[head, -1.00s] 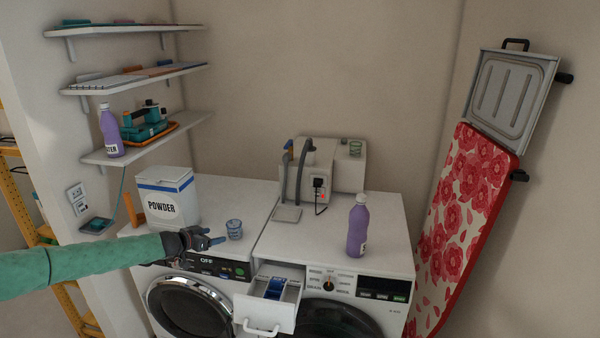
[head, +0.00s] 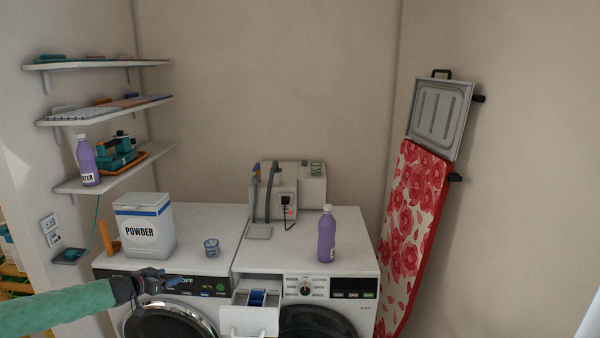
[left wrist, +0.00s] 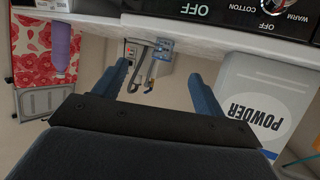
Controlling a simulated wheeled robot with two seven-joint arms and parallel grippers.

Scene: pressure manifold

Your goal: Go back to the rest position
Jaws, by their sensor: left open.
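My left gripper (head: 172,280) is in front of the left washing machine's control panel in the head view, below the worktop edge. It is open and empty; its two blue fingers stand wide apart in the left wrist view (left wrist: 160,90). A purple bottle (head: 326,238) stands upright on the right machine. My right gripper does not show.
The detergent drawer (head: 250,312) sticks out between the machine fronts. A grey unit with hoses (head: 300,190) stands at the back wall. Wall shelves (head: 100,182) hang at the left, with another purple bottle (head: 87,160). A floral ironing board (head: 412,220) leans at the right wall.

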